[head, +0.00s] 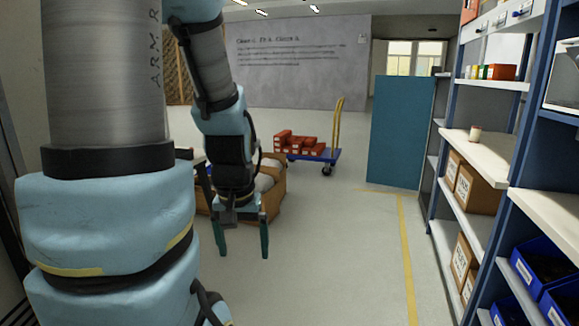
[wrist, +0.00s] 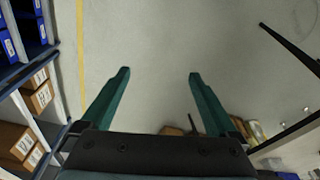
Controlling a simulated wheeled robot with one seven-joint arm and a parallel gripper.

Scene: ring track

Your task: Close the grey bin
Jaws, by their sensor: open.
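I cannot make out a grey bin in either view. My gripper (head: 243,248) hangs pointing down over the floor, left of the middle in the head view. Its two green fingers are apart with nothing between them. In the wrist view my gripper (wrist: 158,76) shows the same open, empty fingers above bare floor.
A shelf rack (head: 487,152) with cartons and blue bins (head: 540,265) stands at right. A brown box (head: 274,196) with pale sacks is behind my gripper. A blue trolley (head: 318,156) carries red boxes farther back. A blue panel (head: 400,130) stands mid-right. The floor between is clear.

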